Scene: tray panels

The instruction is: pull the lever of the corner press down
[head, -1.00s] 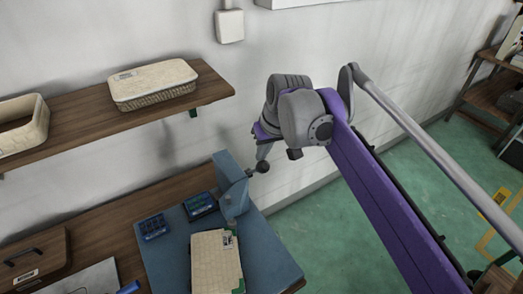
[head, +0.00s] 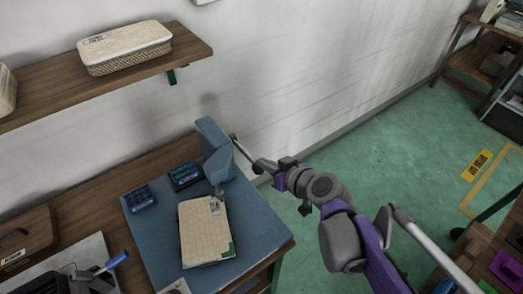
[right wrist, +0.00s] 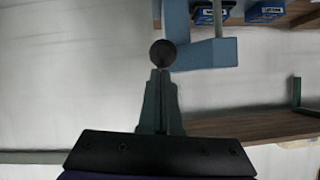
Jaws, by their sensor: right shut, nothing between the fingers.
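The corner press is blue, with an upright frame (head: 213,150) on a flat blue base (head: 255,225) at the bench corner. A beige panel with green corners (head: 205,235) lies on the base under the frame. The lever's dark round knob (head: 233,137) sticks out at the frame's right side; its rod is mostly hidden. My right gripper (head: 242,150) is shut and empty, its fingertips at the knob. In the right wrist view the knob (right wrist: 163,54) shows just beyond the closed fingertips (right wrist: 160,75); I cannot tell whether they touch.
Two small dark blue boxes (head: 185,175) sit on the base's left part. A wall shelf (head: 110,75) with a wicker box (head: 125,47) hangs at upper left. A blue-handled tool (head: 118,259) lies at lower left. The green floor (head: 370,160) at right is open.

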